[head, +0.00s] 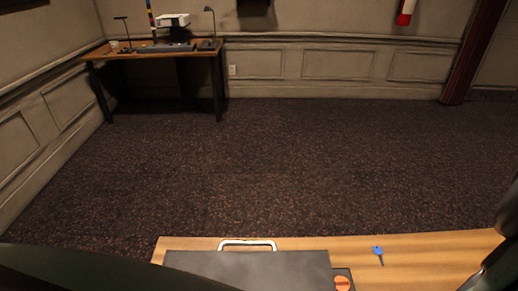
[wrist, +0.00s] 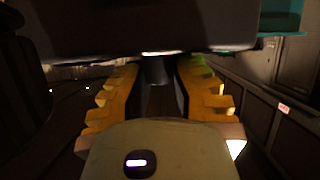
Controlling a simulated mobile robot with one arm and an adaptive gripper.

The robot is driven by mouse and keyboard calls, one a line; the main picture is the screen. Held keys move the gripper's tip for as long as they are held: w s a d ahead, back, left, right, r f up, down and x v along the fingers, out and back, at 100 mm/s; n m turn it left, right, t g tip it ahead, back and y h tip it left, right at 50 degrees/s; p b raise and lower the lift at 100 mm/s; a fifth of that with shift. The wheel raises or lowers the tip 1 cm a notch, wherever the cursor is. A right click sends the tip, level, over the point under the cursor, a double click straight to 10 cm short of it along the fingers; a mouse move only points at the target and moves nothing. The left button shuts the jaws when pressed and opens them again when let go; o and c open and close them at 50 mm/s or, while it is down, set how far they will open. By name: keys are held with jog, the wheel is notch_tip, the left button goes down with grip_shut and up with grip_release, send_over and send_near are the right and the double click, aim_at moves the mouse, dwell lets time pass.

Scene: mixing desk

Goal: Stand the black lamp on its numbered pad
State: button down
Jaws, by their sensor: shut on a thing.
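My gripper (wrist: 157,88) shows in the wrist view with its two yellow ridged fingers closed around a dark upright stem, which seems to belong to the black lamp (wrist: 156,70). A wide dark body with lit spots along its lower edge spans the top of that view above the fingertips; I cannot tell whether it is part of the lamp. The gripper is not clearly seen in the head view. No numbered pad can be made out in either view.
A wooden desk top (head: 435,250) lies close in front, with a dark flat case (head: 250,268), an orange disc (head: 342,282) and a blue key (head: 378,252). A far desk (head: 220,62) holds a desk lamp (head: 208,22) and a white device (head: 173,20). Carpet between is clear.

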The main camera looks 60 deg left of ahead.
jog(key=shift+w+a+f, duration=0.1)
jog(key=shift+w+f, duration=0.05)
jog(key=shift+f, duration=0.5)
jog(key=c, duration=0.9)
grip_release()
jog(key=shift+f, duration=0.1)
jog(key=shift+c, duration=0.2)
